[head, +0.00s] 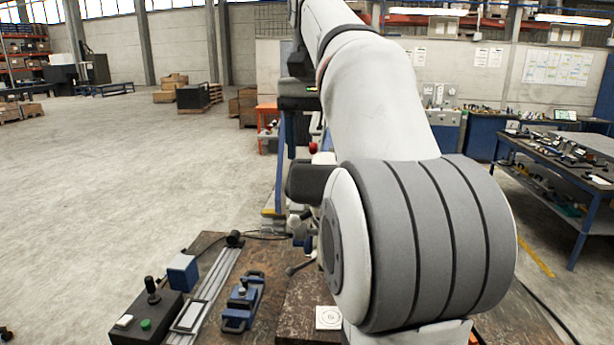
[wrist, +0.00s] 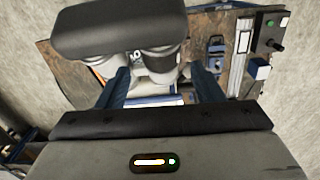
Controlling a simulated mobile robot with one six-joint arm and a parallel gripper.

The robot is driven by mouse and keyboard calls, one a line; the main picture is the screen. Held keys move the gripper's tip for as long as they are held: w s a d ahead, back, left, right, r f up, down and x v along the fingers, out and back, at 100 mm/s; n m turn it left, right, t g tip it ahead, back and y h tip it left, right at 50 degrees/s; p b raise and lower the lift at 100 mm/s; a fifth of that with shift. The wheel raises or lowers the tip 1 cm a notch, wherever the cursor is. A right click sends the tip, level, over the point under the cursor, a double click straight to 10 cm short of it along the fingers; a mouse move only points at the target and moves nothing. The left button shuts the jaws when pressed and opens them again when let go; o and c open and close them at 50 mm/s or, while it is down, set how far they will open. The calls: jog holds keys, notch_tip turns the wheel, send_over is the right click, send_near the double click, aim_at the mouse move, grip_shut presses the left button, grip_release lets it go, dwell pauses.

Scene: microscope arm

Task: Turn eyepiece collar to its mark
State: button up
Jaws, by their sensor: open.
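The microscope's dark head (wrist: 120,28) fills the upper left of the wrist view, with two pale eyepiece tubes below it. The right eyepiece, with a dark collar (wrist: 162,62), appears between the blue fingers of my gripper (wrist: 160,74). The other eyepiece (wrist: 108,64) is just left of the left finger. My gripper is open, and I see no clear contact with the collar. The alignment mark cannot be made out. In the head view the dark microscope head (head: 308,182) shows only partly beside my arm, which hides the rest; my gripper is not discernible there.
A control box (head: 152,312) with a joystick, a metal rail (head: 212,292) and a blue clamp-like fixture (head: 242,303) are on the brown bench at lower left. A small white plate (head: 328,318) lies close to my arm. Open floor (head: 120,180) extends left.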

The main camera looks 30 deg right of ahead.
jog(key=shift+f, duration=3.2)
jog(key=shift+c, duration=0.5)
